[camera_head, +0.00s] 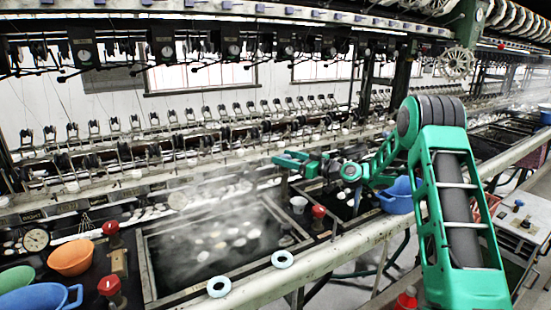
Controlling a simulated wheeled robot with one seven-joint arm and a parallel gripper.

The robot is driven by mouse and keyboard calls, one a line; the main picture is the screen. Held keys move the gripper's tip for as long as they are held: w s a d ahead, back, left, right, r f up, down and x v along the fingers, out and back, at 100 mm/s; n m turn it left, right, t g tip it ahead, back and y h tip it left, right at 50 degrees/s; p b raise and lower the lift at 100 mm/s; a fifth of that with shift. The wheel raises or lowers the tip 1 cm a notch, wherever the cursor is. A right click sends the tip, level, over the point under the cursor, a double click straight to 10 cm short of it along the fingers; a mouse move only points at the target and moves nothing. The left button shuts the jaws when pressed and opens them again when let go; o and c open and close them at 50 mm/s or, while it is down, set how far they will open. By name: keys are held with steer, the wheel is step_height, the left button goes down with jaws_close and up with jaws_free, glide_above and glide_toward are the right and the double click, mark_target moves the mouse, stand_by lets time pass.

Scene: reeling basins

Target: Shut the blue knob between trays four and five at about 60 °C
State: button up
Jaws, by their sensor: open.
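My gripper (284,163) is open and empty, reaching left over the far side of the basins near picture centre. A steaming tray of dark water (149,275) with several pale cocoons lies at lower middle. Another tray (335,216) lies to its right, partly behind my arm. Red knobs (318,212) stand between these trays and at the left (111,229). I cannot make out a blue knob between trays; my gripper and arm may hide it. A round dial gauge (36,239) is at the left; its reading is too small to tell.
An orange bowl (71,258) and a blue basin (38,298) sit at lower left. A blue bowl (397,203) is beside my arm. A control box (515,225) stands at the right. Reels and threads hang behind and above.

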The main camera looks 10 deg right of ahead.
steer(key=x, duration=0.4)
steer(key=shift+w+a, duration=0.25)
steer(key=c, duration=1.1)
